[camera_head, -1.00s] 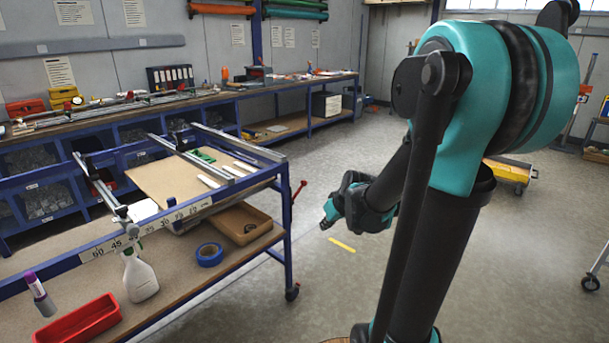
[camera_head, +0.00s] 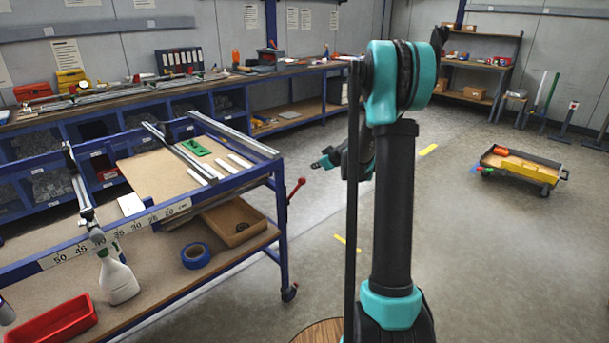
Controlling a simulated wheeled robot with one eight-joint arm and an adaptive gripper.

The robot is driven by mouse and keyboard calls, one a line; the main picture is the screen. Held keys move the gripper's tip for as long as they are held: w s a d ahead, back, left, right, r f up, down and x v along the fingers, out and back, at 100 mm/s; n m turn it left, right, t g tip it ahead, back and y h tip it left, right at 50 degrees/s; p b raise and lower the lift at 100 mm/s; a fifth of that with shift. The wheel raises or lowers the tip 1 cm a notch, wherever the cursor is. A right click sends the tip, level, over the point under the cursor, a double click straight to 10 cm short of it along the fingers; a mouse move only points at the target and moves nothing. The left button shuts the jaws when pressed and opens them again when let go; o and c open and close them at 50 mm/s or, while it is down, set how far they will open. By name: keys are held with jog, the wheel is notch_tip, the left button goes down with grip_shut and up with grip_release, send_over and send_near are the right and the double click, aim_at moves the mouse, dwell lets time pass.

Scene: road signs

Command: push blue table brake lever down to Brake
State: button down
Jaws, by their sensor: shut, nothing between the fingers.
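The blue table (camera_head: 283,225) stands at the left, with a long scale strip along its front edge. The brake lever (camera_head: 296,187) is a red handle with a round knob. It sticks up at a slant from the right side of the table, above the caster. My gripper (camera_head: 315,165) is shut and empty, in the air to the right of the knob in the picture. It points left. I cannot tell its depth relative to the lever, and its fingertips are small in view. No Brake label is readable.
A white spray bottle (camera_head: 118,277), a blue tape roll (camera_head: 196,256) and a red tray (camera_head: 52,318) are on the table's lower shelf. A long workbench (camera_head: 290,68) runs behind. A yellow cart (camera_head: 522,168) stands at the right. Floor right of the table is open.

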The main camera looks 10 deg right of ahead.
dwell(0.3)
send_over(296, 189)
jog(key=d, duration=0.3)
notch_tip(296, 189, down, 6)
jog(key=shift+w+d+f, duration=0.1)
jog(key=shift+d+f, duration=0.15)
jog(key=shift+f, duration=0.65)
jog(key=shift+w+d+f, duration=0.1)
jog(key=shift+d+f, duration=0.1)
jog(key=shift+f, duration=0.65)
jog(key=shift+d, duration=0.1)
